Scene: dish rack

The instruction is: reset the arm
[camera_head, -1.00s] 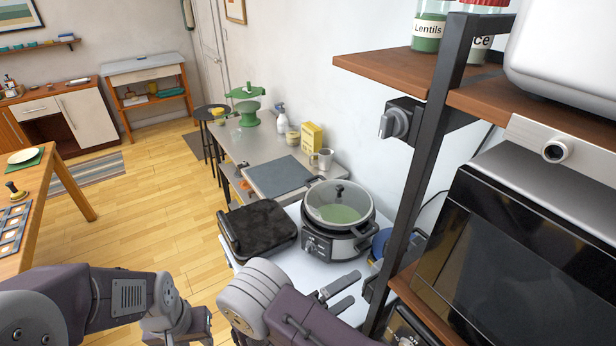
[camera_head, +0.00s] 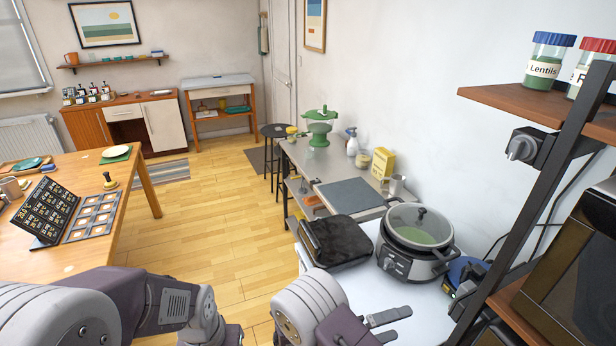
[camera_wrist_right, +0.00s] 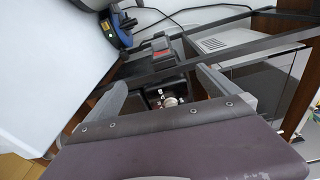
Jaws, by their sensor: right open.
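My right gripper (camera_head: 390,326) shows at the bottom of the head view, in front of the white counter. Its two fingers are apart with nothing between them. In the right wrist view the open fingers of my right gripper (camera_wrist_right: 160,88) stand on either side of a dark gap. My left arm comes in at the lower left of the head view, but its fingertips are not visible. A slow cooker (camera_head: 398,262) with a glass lid stands on the counter beyond the right gripper.
A black grill (camera_head: 338,245) sits left of the cooker. A dark metal post (camera_head: 533,190) and shelf (camera_head: 530,108) stand close on the right. A blue object (camera_head: 465,273) lies near the post; it also shows in the wrist view (camera_wrist_right: 118,28). Floor (camera_head: 215,215) at centre left is clear.

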